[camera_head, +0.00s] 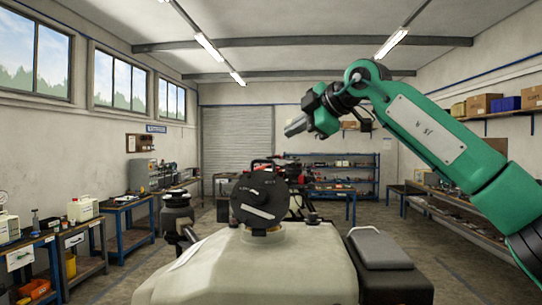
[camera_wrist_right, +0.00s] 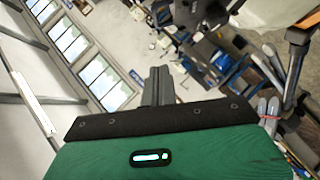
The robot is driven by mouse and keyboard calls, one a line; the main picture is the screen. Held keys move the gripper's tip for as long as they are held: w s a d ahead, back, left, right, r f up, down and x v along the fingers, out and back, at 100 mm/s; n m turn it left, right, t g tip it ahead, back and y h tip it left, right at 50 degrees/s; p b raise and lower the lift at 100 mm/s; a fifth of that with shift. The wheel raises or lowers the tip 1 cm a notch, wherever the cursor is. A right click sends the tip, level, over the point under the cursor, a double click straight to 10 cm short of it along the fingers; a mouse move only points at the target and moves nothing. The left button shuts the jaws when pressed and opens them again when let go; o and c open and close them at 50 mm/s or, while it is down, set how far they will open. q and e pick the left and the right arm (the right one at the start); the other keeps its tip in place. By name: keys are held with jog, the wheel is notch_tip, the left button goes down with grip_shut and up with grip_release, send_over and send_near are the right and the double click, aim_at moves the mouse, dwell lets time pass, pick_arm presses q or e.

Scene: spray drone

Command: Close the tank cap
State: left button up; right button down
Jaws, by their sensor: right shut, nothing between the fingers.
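The tank cap (camera_head: 260,200) is a dark round lid with pale marks on its face. It stands raised on edge above the neck (camera_head: 262,232) of the cream tank (camera_head: 255,270), in the middle of the head view. The neck's opening is hidden from this angle. My right gripper (camera_head: 294,126) is shut and empty, in the air above the cap and a little to its right, clear of it. Its closed fingers (camera_wrist_right: 158,86) also show in the right wrist view. My left gripper is not in view.
A dark box-like part (camera_head: 380,250) sits right of the tank, and a black fitting (camera_head: 177,215) stands at its left. Blue workbenches (camera_head: 125,215) line the left wall, and shelves (camera_head: 335,170) stand at the back. The air around the cap looks clear.

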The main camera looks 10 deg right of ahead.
jog(key=p, duration=0.6)
send_near(258, 161)
jog(key=a, duration=0.4)
jog(key=w+p, duration=0.1)
jog(key=w+f+p, duration=0.1)
jog(key=w, duration=0.1)
jog(key=shift+d, duration=0.2)
jog(key=shift+w+d+f+p, duration=0.2)
jog(key=shift+w+f+p, duration=0.15)
jog(key=shift+w+f, duration=0.3)
jog(key=shift+a, duration=0.1)
